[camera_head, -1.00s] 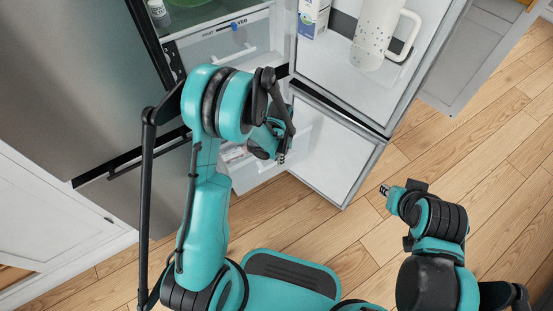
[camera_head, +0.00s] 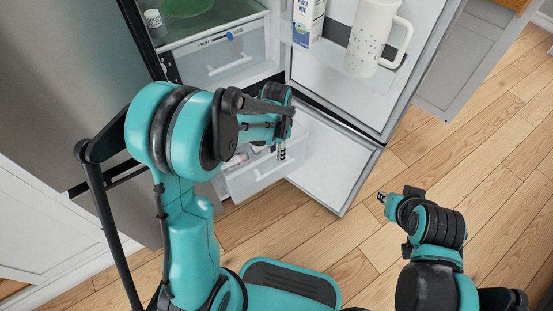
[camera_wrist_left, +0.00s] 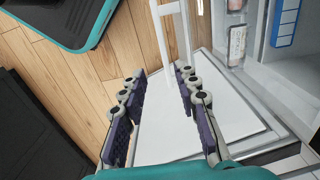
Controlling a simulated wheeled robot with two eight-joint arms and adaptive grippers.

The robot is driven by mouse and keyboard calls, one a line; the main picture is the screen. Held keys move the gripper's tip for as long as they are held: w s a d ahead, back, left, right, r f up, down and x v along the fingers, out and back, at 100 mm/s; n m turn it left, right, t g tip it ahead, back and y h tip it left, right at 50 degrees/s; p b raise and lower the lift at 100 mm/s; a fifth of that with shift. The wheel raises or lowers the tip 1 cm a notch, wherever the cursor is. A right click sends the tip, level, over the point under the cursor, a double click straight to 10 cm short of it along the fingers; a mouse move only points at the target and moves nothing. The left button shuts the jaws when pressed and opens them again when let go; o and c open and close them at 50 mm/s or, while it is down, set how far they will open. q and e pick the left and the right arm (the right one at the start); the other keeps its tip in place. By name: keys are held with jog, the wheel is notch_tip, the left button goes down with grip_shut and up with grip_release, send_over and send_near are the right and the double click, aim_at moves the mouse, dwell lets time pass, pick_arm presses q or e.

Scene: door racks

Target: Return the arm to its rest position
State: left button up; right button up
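My left arm, teal and black, rises at the left of the head view and bends over toward the open fridge. Its gripper (camera_head: 282,150) hangs small in front of the open lower compartment. In the left wrist view its two fingers (camera_wrist_left: 155,88) are apart with nothing held between them; a white panel lies beyond. My right gripper (camera_head: 382,196) is at the lower right in the head view, over the wood floor and clear of the door. It is too small to tell whether it is open.
The upper fridge door (camera_head: 330,60) stands open with a milk carton (camera_head: 308,22) and a speckled white jug (camera_head: 370,40). The lower door (camera_head: 335,165) is open too. A lower drawer (camera_head: 255,175) shows beside my left gripper. Wood floor (camera_head: 480,200) is free at right.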

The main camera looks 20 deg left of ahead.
pick_arm(q)
jog(key=shift+r, duration=0.85)
jog(key=s+a+r+n+t, duration=0.2)
jog(key=s+r+n+t, duration=0.5)
jog(key=s+r, duration=0.5)
jog(key=shift+s+a+r+n, duration=0.25)
jog(key=shift+s+r+n, duration=0.25)
jog(key=shift+s, duration=1)
jog(key=shift+f, duration=0.15)
